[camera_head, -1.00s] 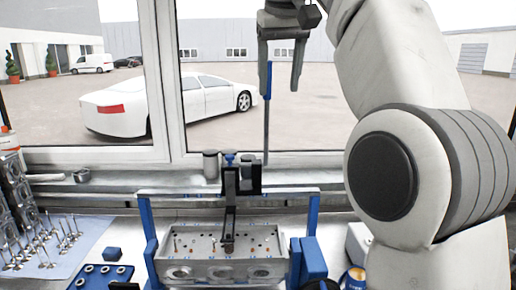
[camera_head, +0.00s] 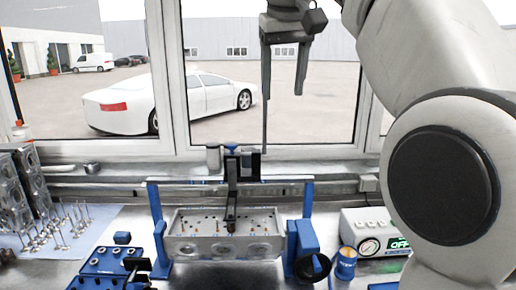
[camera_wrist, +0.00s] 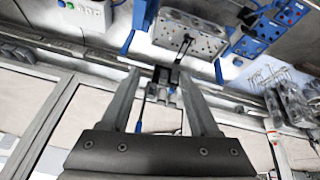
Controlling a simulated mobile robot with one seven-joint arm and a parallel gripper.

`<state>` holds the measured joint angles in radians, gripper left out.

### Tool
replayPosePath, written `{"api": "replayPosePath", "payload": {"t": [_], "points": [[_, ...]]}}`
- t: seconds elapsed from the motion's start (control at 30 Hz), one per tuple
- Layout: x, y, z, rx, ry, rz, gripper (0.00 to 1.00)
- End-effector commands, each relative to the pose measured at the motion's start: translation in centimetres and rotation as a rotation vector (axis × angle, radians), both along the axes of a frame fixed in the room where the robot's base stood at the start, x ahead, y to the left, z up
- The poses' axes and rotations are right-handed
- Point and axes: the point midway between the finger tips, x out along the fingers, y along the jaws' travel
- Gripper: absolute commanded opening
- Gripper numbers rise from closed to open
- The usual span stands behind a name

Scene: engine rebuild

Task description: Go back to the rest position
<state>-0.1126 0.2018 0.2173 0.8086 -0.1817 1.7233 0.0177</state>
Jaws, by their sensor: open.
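My gripper (camera_head: 284,90) hangs in front of the window, above and to the right of the cylinder head fixture, with its fingers pointing down. Its fingers are apart and I see nothing held between them. In the wrist view my gripper (camera_wrist: 160,92) also shows two spread fingers. Below it is the grey cylinder head (camera_head: 226,247) in its blue stand (camera_head: 153,200). A black clamp-like tool (camera_head: 231,190) with a blue top stands upright over the head. It also shows in the wrist view (camera_wrist: 184,45), beyond the fingertips.
Several valves (camera_head: 60,230) stand on a blue mat at the left, beside grey engine parts (camera_head: 20,185). A blue holed block (camera_head: 103,262) lies at front left. A gauge box (camera_head: 370,232) and a blue can (camera_head: 346,263) stand at right. The window sill runs behind.

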Motion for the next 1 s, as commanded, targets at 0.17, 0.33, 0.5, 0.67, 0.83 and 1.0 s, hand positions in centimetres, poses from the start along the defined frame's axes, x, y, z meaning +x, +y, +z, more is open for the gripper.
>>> {"api": "replayPosePath", "payload": {"t": [0.17,0.33,0.5,0.67,0.83,1.0], "points": [[-2.4,-1.1,-1.6,-0.017,-0.012,-0.012,0.62],[-5.1,-2.5,-4.2,-0.021,-0.023,-0.032,0.62],[-8.1,-4.1,-7.7,-0.014,-0.032,-0.058,0.62],[-11.2,-5.7,-11.7,0.002,-0.039,-0.088,0.62],[-14.8,-7.3,-16.5,0.028,-0.047,-0.124,0.62],[-18.5,-8.6,-22.0,0.062,-0.054,-0.162,0.62]]}}
